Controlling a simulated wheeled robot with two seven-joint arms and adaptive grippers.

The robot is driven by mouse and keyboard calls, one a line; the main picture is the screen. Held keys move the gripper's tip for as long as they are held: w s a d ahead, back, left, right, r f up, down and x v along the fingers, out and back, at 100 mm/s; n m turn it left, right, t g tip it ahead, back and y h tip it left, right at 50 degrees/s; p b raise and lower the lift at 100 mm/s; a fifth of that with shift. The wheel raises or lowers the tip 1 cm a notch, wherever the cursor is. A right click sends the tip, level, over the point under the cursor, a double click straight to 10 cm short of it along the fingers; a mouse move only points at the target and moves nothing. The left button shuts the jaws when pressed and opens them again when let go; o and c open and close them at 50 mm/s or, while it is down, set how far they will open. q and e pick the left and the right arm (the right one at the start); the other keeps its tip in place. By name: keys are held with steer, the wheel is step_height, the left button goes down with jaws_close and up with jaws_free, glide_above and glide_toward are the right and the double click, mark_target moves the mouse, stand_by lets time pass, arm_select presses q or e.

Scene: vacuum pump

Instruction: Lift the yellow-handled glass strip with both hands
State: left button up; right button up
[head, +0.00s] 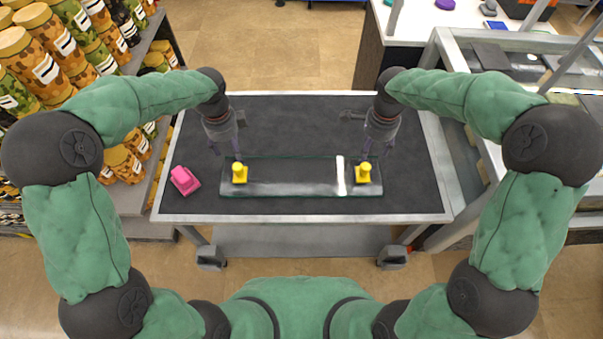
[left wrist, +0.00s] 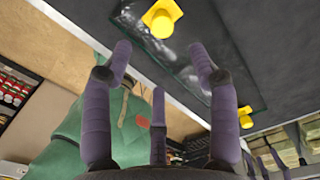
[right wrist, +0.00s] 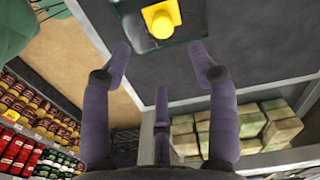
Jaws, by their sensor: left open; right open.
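The glass strip (head: 300,176) lies flat on the dark top of the cart, with one yellow handle (head: 239,172) near its left end and another yellow handle (head: 363,172) near its right end. My left gripper (head: 228,152) is open and empty, just behind the left handle. That handle shows ahead of the open fingers in the left wrist view (left wrist: 161,18). My right gripper (head: 366,150) is open and empty, just behind the right handle. That handle shows ahead of its fingers in the right wrist view (right wrist: 161,19). Neither gripper visibly touches a handle.
A pink object (head: 185,180) sits on the cart top (head: 300,122) left of the glass strip. The cart top behind the strip is clear. Shelves of camouflage-patterned jars (head: 45,55) stand at the left, and a metal-framed table (head: 480,75) at the right.

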mark_target(237, 166)
arm_select(q)
steer(key=shift+w+f, duration=0.25)
steer(key=shift+f, duration=0.05)
arm_select(e)
steer(key=shift+w+f, duration=0.25)
steer(key=shift+f, duration=0.05)
arm_select(q)
steer(key=shift+s, duration=0.1)
arm_select(e)
steer(key=shift+s, duration=0.1)
arm_select(q)
step_height(237, 166, down, 11)
steer(key=shift+r, duration=0.1)
arm_select(e)
step_height(237, 166, down, 11)
steer(key=shift+r, duration=0.1)
arm_select(q)
jaws_close()
arm_select(e)
jaws_close()
arm_select(q)
steer(key=shift+r, duration=0.2)
arm_select(e)
steer(key=shift+r, duration=0.15)
